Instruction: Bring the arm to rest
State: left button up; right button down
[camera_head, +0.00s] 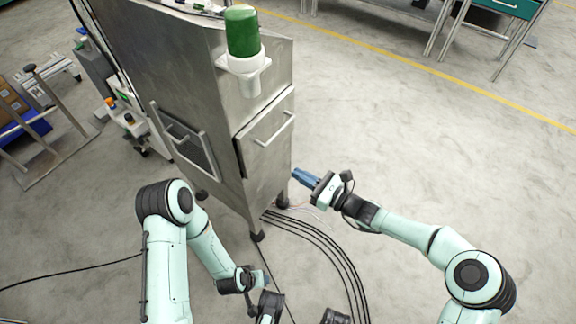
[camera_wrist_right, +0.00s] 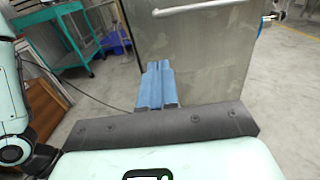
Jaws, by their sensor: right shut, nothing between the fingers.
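My right gripper (camera_head: 304,178) is beside the lower right side of a metal cabinet (camera_head: 270,165), with its blue fingers pointing left toward it. The fingers are together with nothing between them; they also show in the right wrist view (camera_wrist_right: 156,84), in front of the cabinet's metal panel (camera_wrist_right: 195,60). I cannot tell whether they touch the cabinet. My left gripper (camera_head: 262,278) is low in the head view, in front of the cabinet. Its fingers are small and partly hidden, so its opening is unclear.
A green bottle (camera_head: 241,32) stands upside down in a white holder (camera_head: 244,68) on the cabinet. Black cables (camera_head: 325,252) run across the floor by the cabinet. A wheeled metal stand (camera_head: 52,130) is at left, a green-drawer table (camera_head: 508,8) at upper right. The right floor is clear.

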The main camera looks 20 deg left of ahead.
pick_arm(q)
jog(key=shift+s+r, duration=0.1)
pick_arm(e)
jog(key=shift+s+d, duration=0.15)
jog(key=shift+d, duration=0.2)
